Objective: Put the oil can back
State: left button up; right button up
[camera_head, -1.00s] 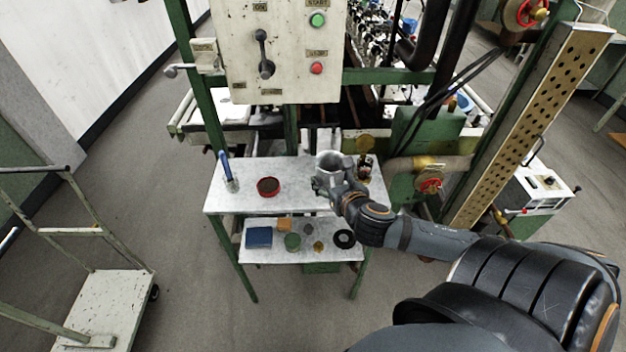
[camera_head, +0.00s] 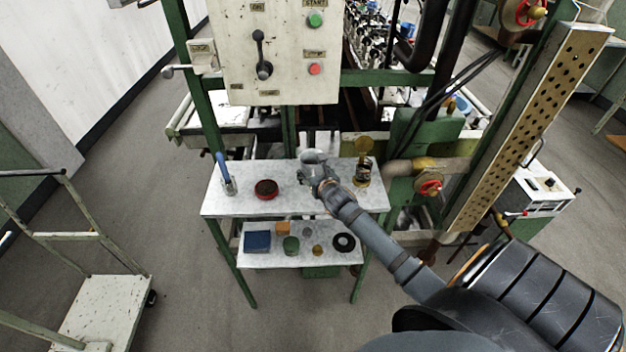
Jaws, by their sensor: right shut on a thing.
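A grey metal can with a wide round rim (camera_head: 313,157), seemingly the oil can, is at the fingers of my right gripper (camera_head: 316,176), over the back middle of the small table's top (camera_head: 240,198). The gripper is shut on it and hides its lower part, so I cannot tell whether it touches the tabletop. My right arm reaches in from the lower right. My left gripper is not in view.
A blue-handled brush in a holder (camera_head: 227,178) and a red-rimmed dish (camera_head: 265,189) stand left on the tabletop. A dark bottle (camera_head: 363,174) by a brass disc (camera_head: 364,146) is at right. Several small things lie on the lower shelf (camera_head: 270,258).

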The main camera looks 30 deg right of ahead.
jog(key=shift+w+f+p, duration=0.15)
jog(key=shift+f+p, duration=0.2)
jog(key=shift+f, duration=1.3)
jog(key=shift+f, duration=0.15)
jog(key=o, duration=1.4)
jog(key=v, duration=1.2)
jog(key=shift+b, duration=0.4)
